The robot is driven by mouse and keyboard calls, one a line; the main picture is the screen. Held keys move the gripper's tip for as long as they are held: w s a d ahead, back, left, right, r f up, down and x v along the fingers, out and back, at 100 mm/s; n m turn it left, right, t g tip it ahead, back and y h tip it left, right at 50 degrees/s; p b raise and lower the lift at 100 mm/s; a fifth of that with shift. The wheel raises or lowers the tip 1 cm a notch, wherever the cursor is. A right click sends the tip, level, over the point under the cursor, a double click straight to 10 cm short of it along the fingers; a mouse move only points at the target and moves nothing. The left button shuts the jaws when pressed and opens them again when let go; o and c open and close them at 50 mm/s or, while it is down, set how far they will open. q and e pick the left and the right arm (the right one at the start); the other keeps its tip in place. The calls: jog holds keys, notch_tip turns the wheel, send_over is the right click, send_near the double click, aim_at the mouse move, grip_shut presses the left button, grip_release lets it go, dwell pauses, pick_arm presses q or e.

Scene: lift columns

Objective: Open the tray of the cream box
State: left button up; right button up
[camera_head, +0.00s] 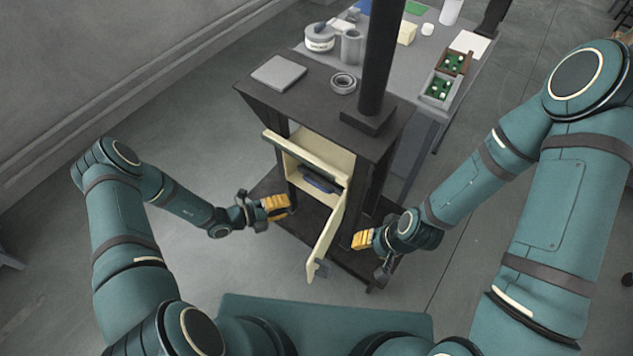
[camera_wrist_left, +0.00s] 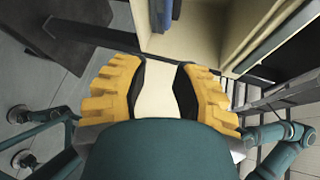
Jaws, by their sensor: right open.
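The cream box (camera_head: 342,161) sits inside a dark stand, its front facing me. A cream front panel with a dark edge (camera_head: 305,155) stands out across its upper part; I cannot tell how far it is out. Below it the lower door (camera_head: 327,238) hangs open, with a grey handle (camera_head: 321,268). A blue thing (camera_head: 320,181) lies inside. My left gripper (camera_head: 288,204) is just left of the opening, its yellow fingers apart; in the left wrist view (camera_wrist_left: 160,92) cream surface shows between them, seemingly beyond. My right gripper (camera_head: 357,240) is open, right of the door, and empty.
The dark stand's top (camera_head: 300,98) carries a grey slab (camera_head: 278,73), a ring-shaped roll (camera_head: 343,82) and a black column (camera_head: 377,60). A grey table (camera_head: 400,75) behind holds bins and cups. The floor to the left is clear.

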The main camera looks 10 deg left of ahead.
aim_at(317, 185)
pick_arm(q)
jog(key=w+d+f, duration=0.1)
jog(key=w+d, duration=0.2)
jog(key=w+d+n+t+b, duration=0.1)
jog(key=w+d, duration=0.2)
jog(key=w+d+f+n+t+b, duration=0.1)
jog(key=w+d, duration=0.2)
jog(key=shift+w+f+y, duration=0.3)
jog(key=shift+w, duration=0.1)
grip_shut()
